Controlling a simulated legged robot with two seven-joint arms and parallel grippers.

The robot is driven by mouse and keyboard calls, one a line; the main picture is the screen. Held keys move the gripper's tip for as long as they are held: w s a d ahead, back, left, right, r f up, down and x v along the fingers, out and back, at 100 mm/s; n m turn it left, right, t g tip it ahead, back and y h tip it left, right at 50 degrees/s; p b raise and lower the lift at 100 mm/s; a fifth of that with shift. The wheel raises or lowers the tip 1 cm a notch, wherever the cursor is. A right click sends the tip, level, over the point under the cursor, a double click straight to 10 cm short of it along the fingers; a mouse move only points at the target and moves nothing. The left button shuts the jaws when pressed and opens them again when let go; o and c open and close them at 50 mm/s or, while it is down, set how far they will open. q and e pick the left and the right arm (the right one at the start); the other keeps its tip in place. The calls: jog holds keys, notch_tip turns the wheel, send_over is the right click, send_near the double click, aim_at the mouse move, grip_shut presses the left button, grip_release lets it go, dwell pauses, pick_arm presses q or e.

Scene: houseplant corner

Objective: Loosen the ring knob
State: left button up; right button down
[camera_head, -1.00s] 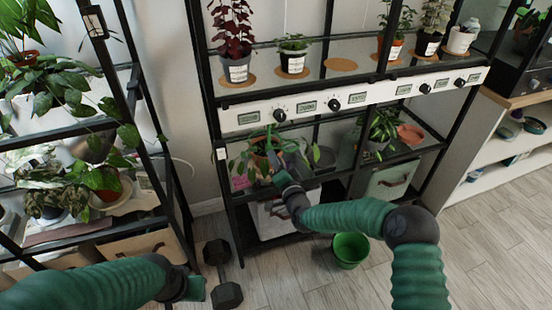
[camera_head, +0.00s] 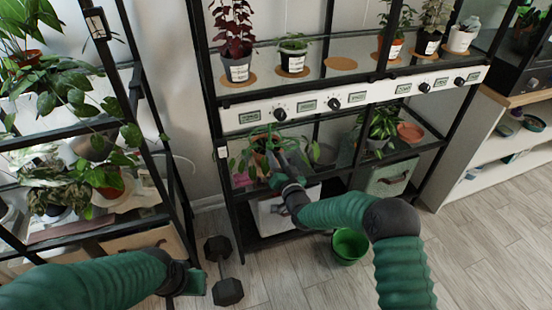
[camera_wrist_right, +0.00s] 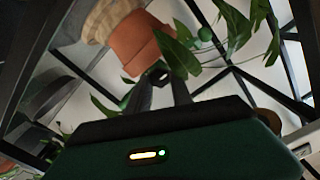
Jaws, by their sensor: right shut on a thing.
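In the right wrist view, a small dark ring-shaped piece (camera_wrist_right: 160,73) sits between the tips of my right gripper (camera_wrist_right: 158,80). It looks like the ring knob, and the jaws are shut on it. A terracotta pot (camera_wrist_right: 138,42) with green leaves is just beyond the tips. In the head view my right gripper (camera_head: 277,166) reaches into the lower shelf by the hanging plant (camera_head: 257,145); the ring is too small to tell there. My left gripper (camera_head: 192,282) is low at the left, away from the shelf; its jaw opening is unclear.
A white panel (camera_head: 318,101) with several black knobs crosses the rack above my right gripper. A green bucket (camera_head: 349,246) stands on the floor, partly behind my right arm. A dumbbell (camera_head: 222,268) lies near my left gripper. Floor at the right is clear.

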jog(key=shift+s+a+f, duration=0.1)
jog(key=shift+s+f, duration=0.05)
jog(key=shift+f, duration=0.3)
jog(key=c, duration=1.2)
grip_release()
jog(key=shift+o, duration=0.4)
jog(key=shift+r, duration=0.25)
jog(key=p+v, duration=0.5)
jog(key=v, duration=1.1)
jog(key=shift+s+d, duration=0.2)
jog(key=shift+s, duration=0.1)
